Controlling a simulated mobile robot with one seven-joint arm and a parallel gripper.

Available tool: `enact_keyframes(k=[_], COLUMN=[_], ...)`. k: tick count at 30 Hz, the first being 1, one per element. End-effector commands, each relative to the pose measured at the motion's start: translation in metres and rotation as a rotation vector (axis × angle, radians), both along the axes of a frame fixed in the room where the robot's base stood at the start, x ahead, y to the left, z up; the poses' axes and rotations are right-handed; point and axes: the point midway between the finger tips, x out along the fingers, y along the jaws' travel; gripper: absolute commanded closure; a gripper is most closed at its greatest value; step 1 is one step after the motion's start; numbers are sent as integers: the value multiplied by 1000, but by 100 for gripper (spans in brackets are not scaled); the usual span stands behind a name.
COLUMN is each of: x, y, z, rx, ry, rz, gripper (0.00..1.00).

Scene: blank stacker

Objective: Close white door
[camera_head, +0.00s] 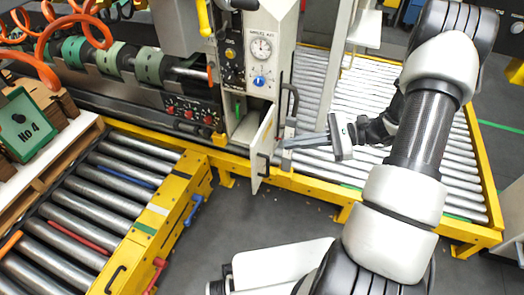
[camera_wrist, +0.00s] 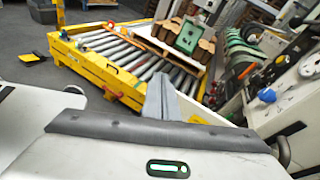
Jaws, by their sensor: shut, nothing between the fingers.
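The white door (camera_head: 264,148) of the grey-white control cabinet stands open in the head view, swung out toward the front. A dark handle sits on its face. The cabinet opening (camera_head: 243,122) shows to its left, with a green item inside. My gripper (camera_head: 286,143) comes in from the right with its grey fingers together and empty. The fingertips are beside the door's right side, at or very near it; I cannot tell whether they touch. In the wrist view my shut fingers (camera_wrist: 168,100) point away from the camera, and the door is hard to make out past them.
The cabinet's upper panel (camera_head: 262,60) carries a gauge and knobs. Yellow-framed roller conveyors stand at the left (camera_head: 170,205) and behind my arm at the right (camera_head: 470,190). A green No 4 block (camera_head: 25,130) is at the far left. Grey floor (camera_head: 235,225) in front of the door is clear.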

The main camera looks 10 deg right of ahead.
Motion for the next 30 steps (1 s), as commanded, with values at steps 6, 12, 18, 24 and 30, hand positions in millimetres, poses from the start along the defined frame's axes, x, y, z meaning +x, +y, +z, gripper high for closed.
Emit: enact_keyframes(k=[6, 12, 18, 24, 30], x=[9, 10, 21, 42, 62], y=[-40, -52, -33, 4, 39], z=[-102, -129, -129, -130, -130], rx=[241, 317, 320, 319, 318], ry=[97, 118, 118, 119, 118], rz=[-265, -356, -355, -352, -353], gripper=[100, 100, 100, 100, 100])
